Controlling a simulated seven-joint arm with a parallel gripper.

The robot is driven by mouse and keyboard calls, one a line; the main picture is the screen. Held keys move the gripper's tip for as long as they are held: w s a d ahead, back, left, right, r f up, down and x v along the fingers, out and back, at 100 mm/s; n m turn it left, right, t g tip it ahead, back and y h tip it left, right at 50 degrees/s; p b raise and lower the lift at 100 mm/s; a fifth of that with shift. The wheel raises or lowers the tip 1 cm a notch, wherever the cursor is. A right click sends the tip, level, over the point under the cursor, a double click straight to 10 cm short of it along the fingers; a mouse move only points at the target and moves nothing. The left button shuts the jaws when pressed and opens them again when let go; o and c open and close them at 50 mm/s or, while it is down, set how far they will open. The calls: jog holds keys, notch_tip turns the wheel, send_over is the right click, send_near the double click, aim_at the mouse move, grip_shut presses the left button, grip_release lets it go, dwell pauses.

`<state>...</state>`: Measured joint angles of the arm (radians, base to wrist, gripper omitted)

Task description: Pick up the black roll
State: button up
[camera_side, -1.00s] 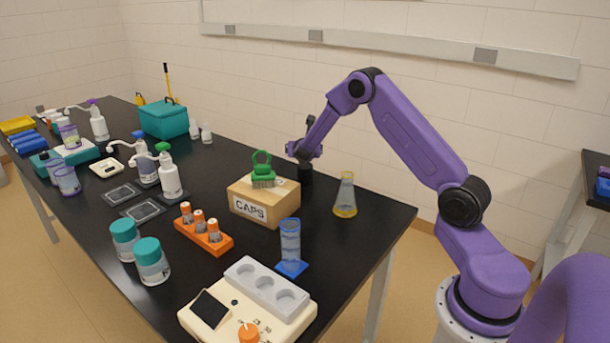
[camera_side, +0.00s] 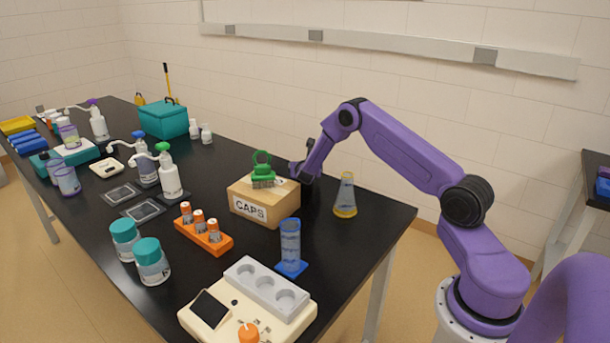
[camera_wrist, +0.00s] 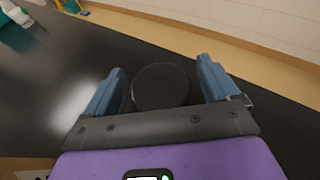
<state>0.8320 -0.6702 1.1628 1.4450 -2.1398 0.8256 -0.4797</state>
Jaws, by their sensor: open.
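The black roll (camera_wrist: 161,86) is a dark round disc shape standing on the black tabletop in the wrist view. It sits between the two blue fingers of my gripper (camera_wrist: 161,74), with a gap to each side. My gripper is open and around the roll, holding nothing. In the side view my gripper (camera_side: 305,178) is low, just behind the right end of the CAPS box. There the roll cannot be told apart from the dark gripper and table.
The cardboard CAPS box (camera_side: 262,205), with a green-handled item (camera_side: 262,172) on it, stands close by my gripper. A blue cylinder (camera_side: 290,245) is in front. The table behind the box is fairly clear.

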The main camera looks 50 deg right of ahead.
jog(key=shift+w+d+f, duration=0.1)
jog(key=shift+w+d, duration=0.1)
jog(key=shift+d, duration=0.05)
jog(key=c, duration=1.1)
